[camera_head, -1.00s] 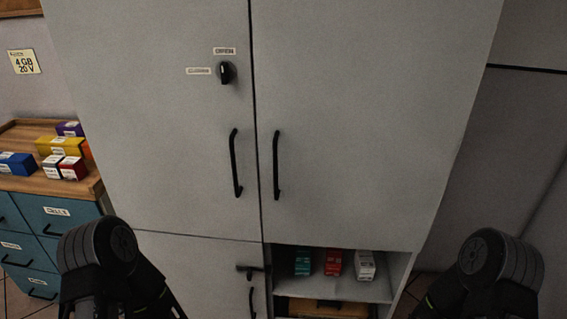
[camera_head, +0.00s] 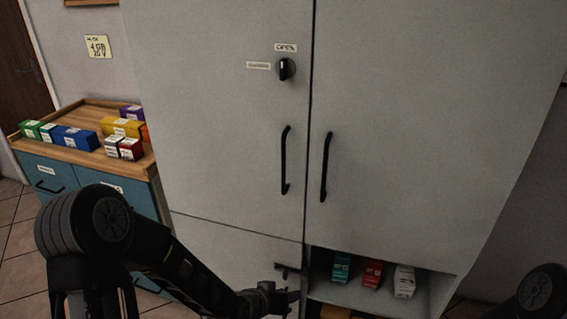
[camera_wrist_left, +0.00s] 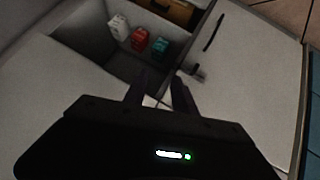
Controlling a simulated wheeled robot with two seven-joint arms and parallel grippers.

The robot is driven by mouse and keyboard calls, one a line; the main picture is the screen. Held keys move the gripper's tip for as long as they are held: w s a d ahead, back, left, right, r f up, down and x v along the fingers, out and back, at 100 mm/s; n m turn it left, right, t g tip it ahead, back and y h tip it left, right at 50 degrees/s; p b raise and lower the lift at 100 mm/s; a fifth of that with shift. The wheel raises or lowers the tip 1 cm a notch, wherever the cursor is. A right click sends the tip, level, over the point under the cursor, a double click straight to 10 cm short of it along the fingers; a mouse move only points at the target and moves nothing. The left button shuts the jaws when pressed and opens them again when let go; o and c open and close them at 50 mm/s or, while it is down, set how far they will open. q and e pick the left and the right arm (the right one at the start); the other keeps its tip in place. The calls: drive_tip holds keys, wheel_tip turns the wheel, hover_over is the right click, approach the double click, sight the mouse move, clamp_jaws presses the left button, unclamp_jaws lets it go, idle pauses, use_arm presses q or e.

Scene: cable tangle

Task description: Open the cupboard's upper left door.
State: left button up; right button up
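The cupboard's upper left door (camera_head: 215,130) is grey and shut flush with its neighbour. It has a black vertical bar handle (camera_head: 286,160) near its right edge. Above the handle is a black knob (camera_head: 286,69), with an OPEN label (camera_head: 285,47) above it and a second label (camera_head: 258,65) to its left. Which label the knob points to is too small to tell. My left gripper (camera_head: 290,297) is low in front of the lower left door, below the handle and apart from it. In the left wrist view its fingers (camera_wrist_left: 159,94) are apart and empty. My right gripper is out of view.
The upper right door (camera_head: 410,130) is shut. Below it an open shelf holds teal, red (camera_head: 372,273) and white boxes. The lower left door (camera_head: 225,245) has a black latch (camera_head: 287,268). A blue drawer unit with a wooden top (camera_head: 85,145) carrying several boxes stands left.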

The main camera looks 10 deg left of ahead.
use_arm(q)
drive_tip(key=w+a+r+m+t, duration=0.1)
drive_tip(key=w+a+r+t, duration=0.2)
drive_tip(key=r, duration=0.5)
drive_tip(key=w+a+r+t, duration=0.2)
drive_tip(key=w+r, duration=0.3)
drive_tip(key=r, duration=0.3)
drive_tip(key=m+t+b, duration=0.1)
drive_tip(key=m+t, duration=0.1)
drive_tip(key=t, duration=0.2)
approach(283, 161)
drive_tip(key=a+x, duration=0.1)
drive_tip(key=x, duration=0.2)
drive_tip(key=shift+s+d+r, duration=0.1)
drive_tip(key=shift+d+r, duration=0.05)
drive_tip(key=shift+d, duration=0.1)
drive_tip(key=p+x, duration=0.1)
drive_tip(key=x, duration=0.6)
drive_tip(key=shift+w+d+p, duration=0.25)
drive_tip(key=shift+w+p, duration=0.1)
clamp_jaws()
